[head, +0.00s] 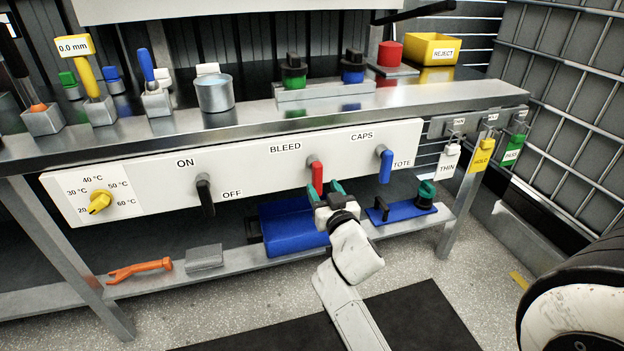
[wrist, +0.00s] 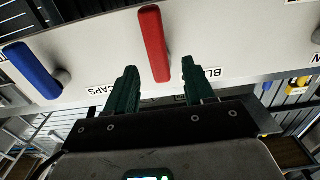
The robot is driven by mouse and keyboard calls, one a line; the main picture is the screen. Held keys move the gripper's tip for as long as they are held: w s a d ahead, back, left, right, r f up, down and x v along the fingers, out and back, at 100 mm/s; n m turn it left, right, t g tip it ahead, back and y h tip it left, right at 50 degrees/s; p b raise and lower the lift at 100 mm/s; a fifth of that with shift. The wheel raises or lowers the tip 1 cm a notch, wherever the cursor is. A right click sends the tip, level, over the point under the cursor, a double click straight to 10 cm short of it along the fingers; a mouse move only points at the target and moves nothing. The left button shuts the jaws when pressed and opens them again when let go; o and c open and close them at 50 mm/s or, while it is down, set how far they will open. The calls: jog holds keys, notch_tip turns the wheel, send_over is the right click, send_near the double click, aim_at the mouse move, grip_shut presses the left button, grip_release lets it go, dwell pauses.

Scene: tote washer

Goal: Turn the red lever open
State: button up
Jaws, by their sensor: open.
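The red lever (head: 316,175) is on the white panel (head: 245,160) under the bench edge, just right of the word BLEED. It hangs down from its pivot in the head view. My gripper (head: 325,192) is open in front of the panel at the lever's lower end. In the wrist view the red lever (wrist: 154,45) stands between and beyond the two green fingertips (wrist: 157,85). I see gaps on both sides of it, and the fingers do not appear to touch it.
A blue lever (head: 384,165) is to the right and a black lever (head: 205,194) to the left on the panel. A yellow dial (head: 100,202) is at the far left. A lower shelf (head: 240,267) holds a blue tote (head: 285,228) behind my gripper.

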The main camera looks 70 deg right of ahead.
aim_at(319, 180)
jog(key=shift+x, duration=3.1)
jog(key=shift+s, duration=0.1)
grip_shut()
